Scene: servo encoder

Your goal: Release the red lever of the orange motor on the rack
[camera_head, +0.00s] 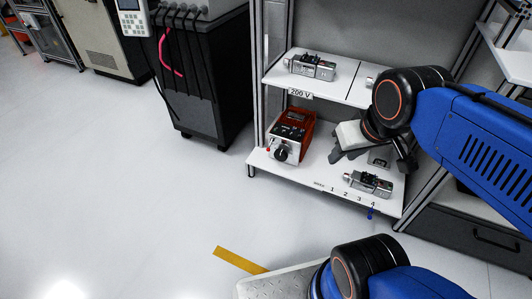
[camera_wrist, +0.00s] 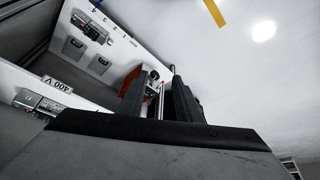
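The orange motor (camera_head: 294,128) stands on the left part of the lower rack shelf, with a pale front and a dark round knob facing outward. In the wrist view the orange motor (camera_wrist: 131,80) is partly hidden behind my fingers. A small red part shows at its front left edge in the head view, but I cannot tell whether it is the lever. My gripper (camera_head: 372,156) is to the right of the motor, above the lower shelf and apart from it.
A grey metal device (camera_head: 369,184) sits at the shelf's right front, near printed numbers. Another metal device (camera_head: 311,66) is on the upper shelf (camera_head: 345,91), above the motor. A rack post (camera_head: 256,80) stands at the left. A dark cabinet (camera_head: 208,85) is farther left. The floor in front is clear.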

